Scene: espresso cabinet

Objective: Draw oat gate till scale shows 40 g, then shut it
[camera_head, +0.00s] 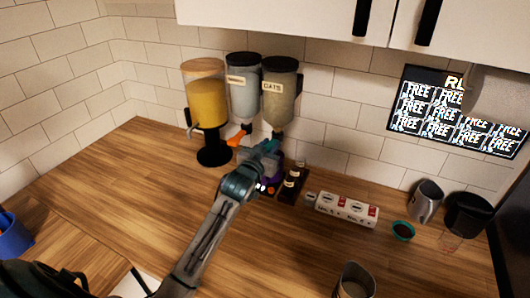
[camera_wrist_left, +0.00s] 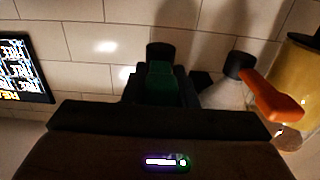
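The oat dispenser (camera_head: 279,95), labelled OATS, is the rightmost of three at the back wall. My left gripper (camera_head: 266,147) is at its outlet, below the hopper. In the left wrist view a green gate handle (camera_wrist_left: 160,80) lies between the dark fingers, which appear closed on it, with a black collar behind. A purple object (camera_head: 268,170) below the outlet is mostly hidden by my arm. A small lit display (camera_wrist_left: 166,162) shows low in the wrist view; I cannot read it or tell whether it is the scale's. My right gripper is not in view.
Beside it are a second dispenser (camera_head: 243,88) with an orange handle (camera_head: 238,141) and a yellow one (camera_head: 206,102). Small dark bottles (camera_head: 290,182) and a white box (camera_head: 346,209) stand right of my gripper. Metal jugs (camera_head: 426,201) are farther right.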

